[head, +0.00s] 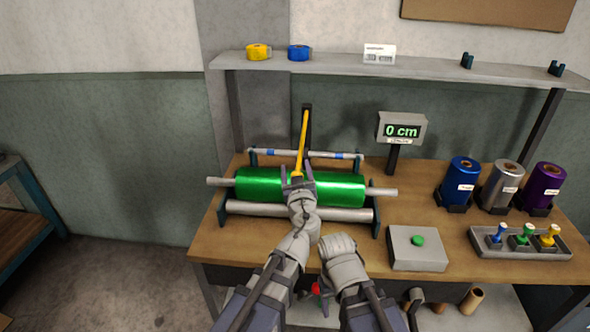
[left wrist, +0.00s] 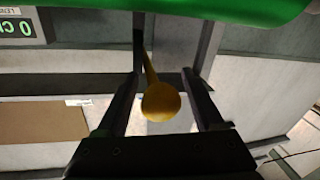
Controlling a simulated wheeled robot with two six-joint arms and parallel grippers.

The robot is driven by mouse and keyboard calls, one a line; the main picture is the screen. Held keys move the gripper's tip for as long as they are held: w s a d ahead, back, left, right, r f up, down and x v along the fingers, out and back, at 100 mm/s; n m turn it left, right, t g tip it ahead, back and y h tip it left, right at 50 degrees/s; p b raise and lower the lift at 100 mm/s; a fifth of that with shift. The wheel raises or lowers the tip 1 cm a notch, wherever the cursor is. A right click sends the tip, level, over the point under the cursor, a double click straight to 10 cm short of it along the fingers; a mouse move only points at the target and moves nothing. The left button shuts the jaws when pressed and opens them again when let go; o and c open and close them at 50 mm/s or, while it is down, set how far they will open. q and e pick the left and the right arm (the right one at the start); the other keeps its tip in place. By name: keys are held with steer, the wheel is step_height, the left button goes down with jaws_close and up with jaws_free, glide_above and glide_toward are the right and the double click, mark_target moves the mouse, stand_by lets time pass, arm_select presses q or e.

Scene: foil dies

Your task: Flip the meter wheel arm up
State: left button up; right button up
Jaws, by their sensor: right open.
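The yellow meter wheel arm (head: 303,140) stands nearly upright over the green foil roll (head: 260,187). Its lower end is at my left gripper (head: 298,183), just above the roll. In the left wrist view its rounded yellow knob (left wrist: 160,101) sits between the two dark fingers (left wrist: 160,90), with a gap showing on both sides. My left gripper is open around the knob. My right gripper (head: 314,290) is low in front of the table edge, mostly hidden by my arm; it is open, with something red beside it.
A 0 cm display (head: 402,131) stands right of the roll. A grey box with a green button (head: 418,241) is at the front. Blue, silver and purple rolls (head: 499,187) and a stamp tray (head: 480,250) fill the right. A shelf (head: 420,75) runs behind.

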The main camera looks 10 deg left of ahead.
arm_select(q)
jaws_close()
stand_by(0.3)
steer(key=shift+a, duration=0.1)
stand_by(0.8)
